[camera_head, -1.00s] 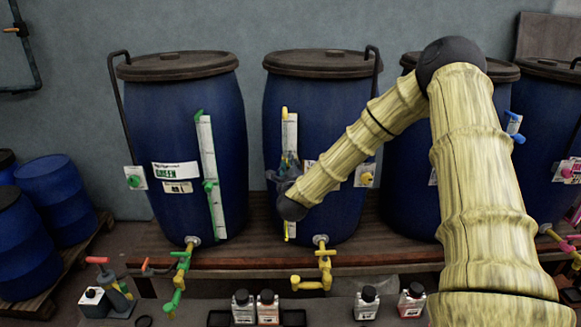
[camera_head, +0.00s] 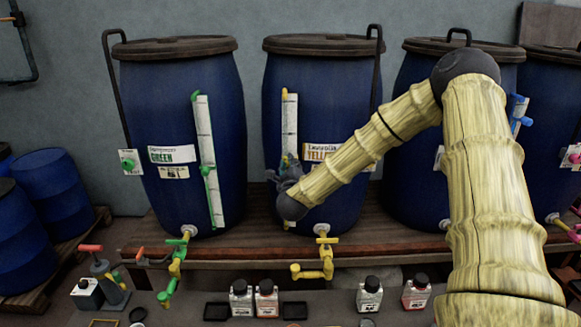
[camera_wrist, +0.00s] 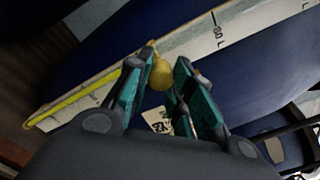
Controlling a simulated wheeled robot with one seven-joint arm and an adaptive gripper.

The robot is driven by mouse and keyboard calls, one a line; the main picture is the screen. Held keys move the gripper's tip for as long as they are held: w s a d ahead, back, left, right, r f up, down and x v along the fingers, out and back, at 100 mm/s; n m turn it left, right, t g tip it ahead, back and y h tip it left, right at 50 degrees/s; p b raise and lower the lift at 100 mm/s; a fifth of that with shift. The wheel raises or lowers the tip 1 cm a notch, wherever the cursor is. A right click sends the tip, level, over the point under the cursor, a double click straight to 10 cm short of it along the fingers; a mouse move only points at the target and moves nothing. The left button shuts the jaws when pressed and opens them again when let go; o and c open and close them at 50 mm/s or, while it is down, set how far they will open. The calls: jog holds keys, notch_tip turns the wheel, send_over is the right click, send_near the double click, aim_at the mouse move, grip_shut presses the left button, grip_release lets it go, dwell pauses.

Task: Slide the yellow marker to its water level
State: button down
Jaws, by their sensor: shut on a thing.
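The yellow vat (camera_head: 330,100) stands second from the left, with a white sight gauge (camera_head: 290,115) on its front. My gripper (camera_head: 284,172) is at the lower half of this gauge and hides part of it. In the wrist view the yellow marker (camera_wrist: 161,73) is a rounded knob between the teal finger pads of my gripper (camera_wrist: 160,85), which is shut on it. The gauge (camera_wrist: 240,38) runs diagonally behind it, with an "L" volume mark to the right. A yellow strip (camera_wrist: 85,92) lies along the gauge on the left and reaches close to the marker.
The green vat (camera_head: 185,110) with its own gauge (camera_head: 206,140) stands to the left. Yellow (camera_head: 322,262) and green (camera_head: 175,262) taps stick out below. Several small bottles (camera_head: 266,300) stand in front. More vats lie behind my arm on the right.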

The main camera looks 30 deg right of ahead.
jog(key=c, duration=1.2)
grip_release()
jog(key=v, duration=1.2)
